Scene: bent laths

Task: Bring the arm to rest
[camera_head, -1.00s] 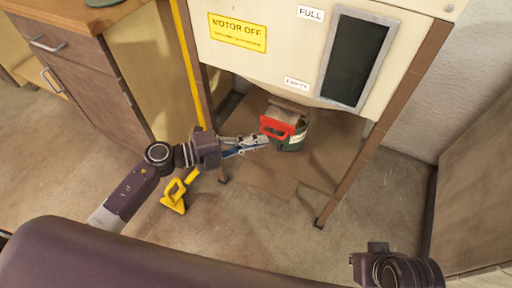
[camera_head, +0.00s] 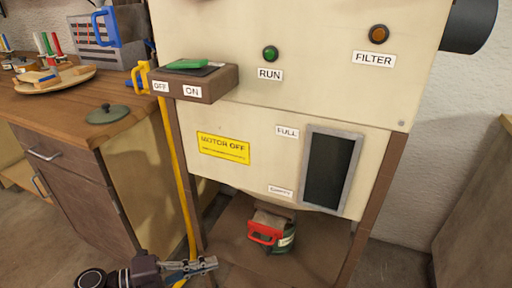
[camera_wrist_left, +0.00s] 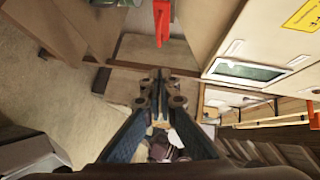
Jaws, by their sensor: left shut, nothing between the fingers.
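My left gripper (camera_head: 190,266) shows at the bottom edge of the head view, below and left of the cream machine, with its arm coming in from the lower left. Its fingers are shut with nothing between them, and in the left wrist view (camera_wrist_left: 160,85) they lie close together. My right gripper is out of both current views.
The cream machine (camera_head: 290,110) carries RUN and FILTER lamps, a yellow MOTOR OFF sign (camera_head: 223,147) and a switch box (camera_head: 193,84). A wooden cabinet (camera_head: 80,190) stands at left, with a dark green lid (camera_head: 108,114) on top. A yellow pole (camera_head: 178,190) runs down between them.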

